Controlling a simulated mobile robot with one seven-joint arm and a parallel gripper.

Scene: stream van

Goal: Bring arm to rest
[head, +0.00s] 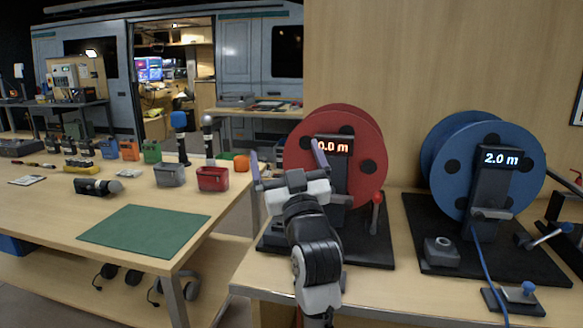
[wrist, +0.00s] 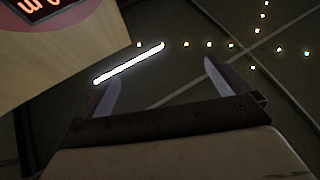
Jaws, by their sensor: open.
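My gripper (head: 287,165) is raised in front of the red reel (head: 364,145) in the head view, with its two fingers spread apart and pointing up. In the wrist view my gripper (wrist: 161,78) is open, with nothing between its fingers. The dark ceiling with small lights lies beyond the fingers there. The red reel's display reads 0.0 m, its first digit partly hidden behind a finger. I cannot tell whether the gripper touches the reel.
A blue reel (head: 463,190) showing 2.0 m stands at right on a black base, a blue cable hanging from it. The left table holds a green mat (head: 145,231), a red box (head: 213,179), a grey box (head: 170,176) and microphones. A floor gap separates the tables.

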